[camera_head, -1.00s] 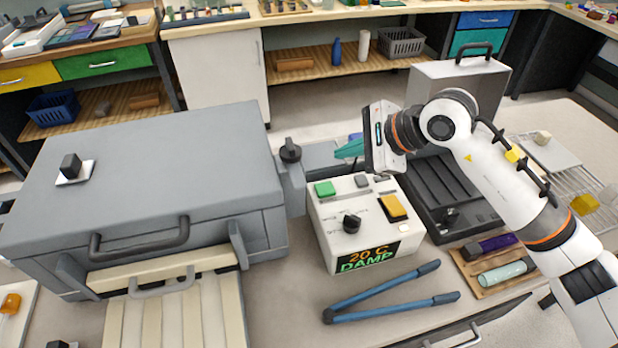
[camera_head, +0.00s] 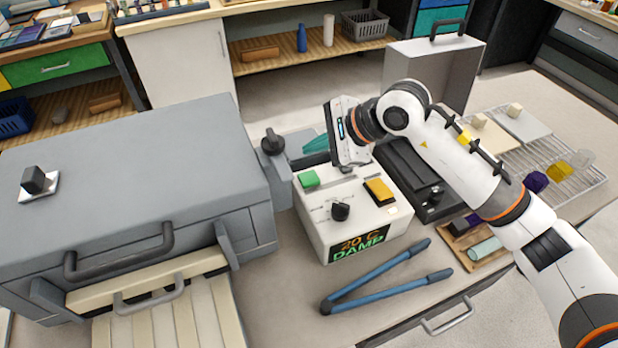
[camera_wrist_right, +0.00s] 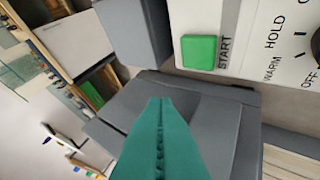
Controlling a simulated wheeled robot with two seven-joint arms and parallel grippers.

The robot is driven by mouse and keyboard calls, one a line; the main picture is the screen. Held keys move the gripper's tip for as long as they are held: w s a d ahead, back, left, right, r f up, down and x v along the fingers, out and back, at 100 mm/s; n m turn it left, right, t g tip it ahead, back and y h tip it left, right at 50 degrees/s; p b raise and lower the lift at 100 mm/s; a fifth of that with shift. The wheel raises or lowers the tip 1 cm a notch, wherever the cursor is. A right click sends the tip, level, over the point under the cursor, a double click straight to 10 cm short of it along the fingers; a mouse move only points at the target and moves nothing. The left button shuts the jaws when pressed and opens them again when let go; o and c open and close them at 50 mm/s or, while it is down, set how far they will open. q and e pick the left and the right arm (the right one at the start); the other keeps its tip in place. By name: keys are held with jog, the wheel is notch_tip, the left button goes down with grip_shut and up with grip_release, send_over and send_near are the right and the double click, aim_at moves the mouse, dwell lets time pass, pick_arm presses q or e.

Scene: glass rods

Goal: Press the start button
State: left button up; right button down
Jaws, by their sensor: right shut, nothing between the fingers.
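The green start button (camera_head: 309,179) sits at the back left of the white control box (camera_head: 316,232). In the right wrist view the button (camera_wrist_right: 199,52) is labelled START and looks unpressed, standing proud of the panel. My right gripper (camera_head: 314,144) has teal fingers and is beyond the box, above and behind the button, apart from it. In the right wrist view its fingers (camera_wrist_right: 158,105) are together and empty, with the button to the upper right of the tips. My left gripper is not in view.
The box also has a black knob (camera_head: 341,211), a yellow button (camera_head: 380,191) and a display reading "20 C DAMP" (camera_head: 359,244). A large grey kiln-like machine (camera_head: 130,170) stands left. Blue tongs (camera_head: 378,279) lie in front. A wire rack (camera_head: 565,185) is at the right.

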aim_at(300, 174)
notch_tip(300, 174, down, 5)
jog(key=shift+r+b, duration=0.2)
jog(key=shift+b, duration=1)
jog(key=shift+f+b, duration=0.45)
dwell(0.4)
jog(key=shift+f+b, duration=0.4)
jog(key=shift+b, duration=0.25)
